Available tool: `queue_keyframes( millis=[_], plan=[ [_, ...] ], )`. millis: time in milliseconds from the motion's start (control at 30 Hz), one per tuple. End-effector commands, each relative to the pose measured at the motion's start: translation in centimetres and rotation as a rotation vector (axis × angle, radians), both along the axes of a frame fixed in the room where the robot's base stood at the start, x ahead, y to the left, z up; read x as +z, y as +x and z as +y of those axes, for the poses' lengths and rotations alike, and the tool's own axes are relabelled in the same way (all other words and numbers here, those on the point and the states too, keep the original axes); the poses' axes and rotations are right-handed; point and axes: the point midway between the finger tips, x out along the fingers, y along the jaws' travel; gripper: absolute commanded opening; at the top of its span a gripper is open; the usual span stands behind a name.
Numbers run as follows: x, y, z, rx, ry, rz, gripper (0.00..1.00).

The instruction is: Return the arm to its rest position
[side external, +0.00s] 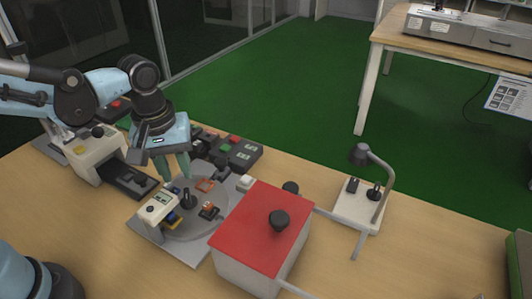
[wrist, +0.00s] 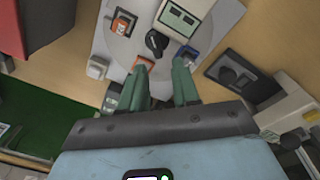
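My gripper (side external: 172,172) has two green fingers pointing down above the back edge of a round grey turntable (side external: 177,229). In the wrist view my gripper (wrist: 162,64) shows a clear gap between the fingertips, with nothing held. A black knob (side external: 188,200) stands at the turntable's middle, in front of the fingers; it also shows in the wrist view (wrist: 157,41). Small orange parts lie on the turntable, one (side external: 205,185) to the right of the fingers. I cannot tell the exact height of the fingertips above the plate.
A white box with a red lid (side external: 262,225) and black knob stands right of the turntable. A beige device (side external: 95,150) stands left. A dark button panel (side external: 232,152) lies behind. A lamp on a white base (side external: 350,212) stands farther right. Bare table lies at the front left.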

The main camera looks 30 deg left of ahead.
Motion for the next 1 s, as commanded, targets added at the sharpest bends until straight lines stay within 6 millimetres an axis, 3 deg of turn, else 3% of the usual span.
queue_keyframes(
  millis=[500, 700, 1000],
  plan=[
    [3.9, -2.0, 5.9, -0.523, 0.159, -0.44, 0.31],
    [4.3, -2.4, 6.9, -0.63, 0.24, -0.518, 0.31],
    [4.4, -2.4, 7.0, -0.649, 0.254, -0.53, 0.31]
  ],
)
